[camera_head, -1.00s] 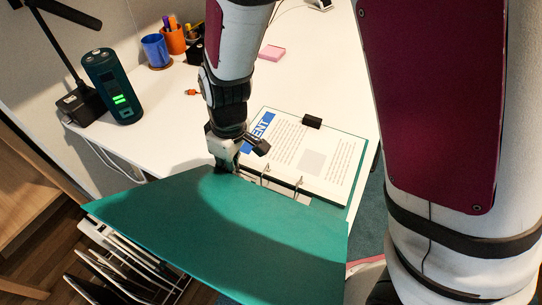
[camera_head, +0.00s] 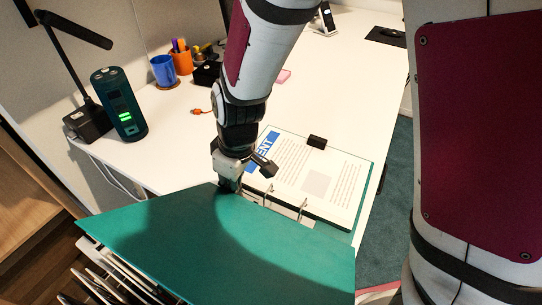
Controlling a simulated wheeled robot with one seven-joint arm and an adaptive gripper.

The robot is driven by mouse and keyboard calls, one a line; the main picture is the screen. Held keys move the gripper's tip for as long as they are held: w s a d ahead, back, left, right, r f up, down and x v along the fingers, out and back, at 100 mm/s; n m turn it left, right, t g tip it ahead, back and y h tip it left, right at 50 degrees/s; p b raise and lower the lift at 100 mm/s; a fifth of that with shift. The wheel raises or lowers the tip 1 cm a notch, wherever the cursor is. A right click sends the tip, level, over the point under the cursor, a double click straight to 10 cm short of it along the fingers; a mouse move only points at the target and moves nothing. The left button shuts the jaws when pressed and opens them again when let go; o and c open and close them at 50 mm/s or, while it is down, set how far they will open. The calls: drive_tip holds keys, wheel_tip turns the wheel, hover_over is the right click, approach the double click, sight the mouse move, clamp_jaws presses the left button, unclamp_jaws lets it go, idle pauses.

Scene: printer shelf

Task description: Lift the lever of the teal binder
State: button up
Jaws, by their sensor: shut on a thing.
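The teal binder (camera_head: 225,245) lies open at the near edge of the white desk. Its near cover spreads toward me past the desk edge. Printed pages (camera_head: 315,175) lie on its far side, with a black clip (camera_head: 317,142) at their top. Metal rings (camera_head: 302,207) stand along the spine. My gripper (camera_head: 229,184) points down at the left end of the ring mechanism, just behind the cover. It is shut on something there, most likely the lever. The lever itself and the fingertips are hidden by the gripper and the cover.
A dark green cylinder (camera_head: 118,104) with green lights and a black lamp (camera_head: 72,75) stand at the desk's left. A blue cup (camera_head: 164,71) and an orange pen cup (camera_head: 181,61) stand farther back. The desk's middle right is clear. A rack (camera_head: 120,278) sits below the desk edge.

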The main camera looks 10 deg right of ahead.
drive_tip(key=shift+d+f+b, duration=0.1)
drive_tip(key=shift+b, duration=0.45)
drive_tip(key=shift+s+t+y+b, duration=0.1)
drive_tip(key=shift+t+y+b, duration=0.2)
drive_tip(key=shift+b, duration=0.5)
drive_tip(key=shift+w+a+f, duration=0.1)
drive_tip(key=shift+w+f, duration=0.1)
drive_tip(key=shift+w, duration=0.3)
drive_tip(key=shift+w+a+f, duration=0.1)
drive_tip(key=shift+w+f, duration=0.05)
drive_tip(key=shift+w, duration=0.35)
drive_tip(key=shift+w+r+b, duration=0.1)
drive_tip(key=shift+b, duration=0.2)
drive_tip(key=shift+r, duration=0.15)
drive_tip(key=shift+s, duration=0.2)
drive_tip(key=shift+s+d+r+t+y+b, duration=0.2)
drive_tip(key=shift+s+r+t+y+b, duration=0.5)
drive_tip(key=shift+b, duration=1.75)
drive_tip(key=o, duration=0.5)
drive_tip(key=shift+w, duration=0.1)
drive_tip(key=shift+o, duration=0.2)
